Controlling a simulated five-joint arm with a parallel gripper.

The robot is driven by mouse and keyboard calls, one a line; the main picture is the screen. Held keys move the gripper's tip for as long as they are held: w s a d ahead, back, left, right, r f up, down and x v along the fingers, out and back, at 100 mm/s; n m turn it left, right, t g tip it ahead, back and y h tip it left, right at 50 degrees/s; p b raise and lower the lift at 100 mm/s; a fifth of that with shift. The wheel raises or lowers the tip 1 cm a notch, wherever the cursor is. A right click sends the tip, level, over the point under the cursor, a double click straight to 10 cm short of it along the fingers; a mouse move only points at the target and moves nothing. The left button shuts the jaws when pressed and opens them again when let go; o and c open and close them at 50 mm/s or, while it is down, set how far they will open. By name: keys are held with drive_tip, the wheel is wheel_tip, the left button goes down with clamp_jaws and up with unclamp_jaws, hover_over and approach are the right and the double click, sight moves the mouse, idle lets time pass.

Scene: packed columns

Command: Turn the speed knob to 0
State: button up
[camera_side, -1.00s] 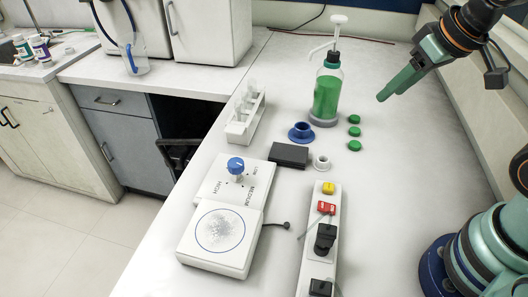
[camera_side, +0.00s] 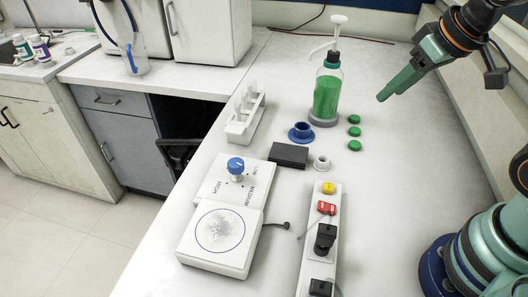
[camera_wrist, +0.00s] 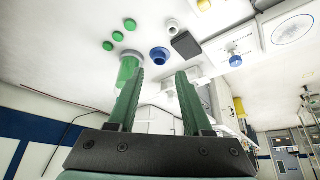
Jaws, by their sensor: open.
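The speed knob (camera_side: 236,167) is blue on top with a pale stem. It stands on the white control plate of a stirrer (camera_side: 222,236), which is marked LOW, MEDIUM and HIGH around the knob. I cannot make out a 0 mark or exactly where the knob points. The knob also shows at the right in the wrist view (camera_wrist: 235,60). My gripper (camera_side: 382,98) is raised at the upper right in the side view, far from the knob. In the wrist view its two green fingers (camera_wrist: 160,75) are apart with nothing between them.
A bottle of green liquid (camera_side: 327,95) stands at the back, with several green caps (camera_side: 354,132) beside it. A blue ring (camera_side: 301,132), a black box (camera_side: 289,155), a white tube rack (camera_side: 245,118) and a power strip (camera_side: 319,235) surround the stirrer.

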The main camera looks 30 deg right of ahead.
drive_tip(key=shift+o, duration=0.3)
drive_tip(key=o, duration=0.4)
drive_tip(key=shift+c, duration=0.2)
drive_tip(key=m+g, duration=0.6)
drive_tip(key=m, duration=0.4)
hover_over(236, 162)
wheel_tip(236, 162, down, 8)
wheel_tip(236, 162, down, 11)
drive_tip(key=shift+f, duration=0.1)
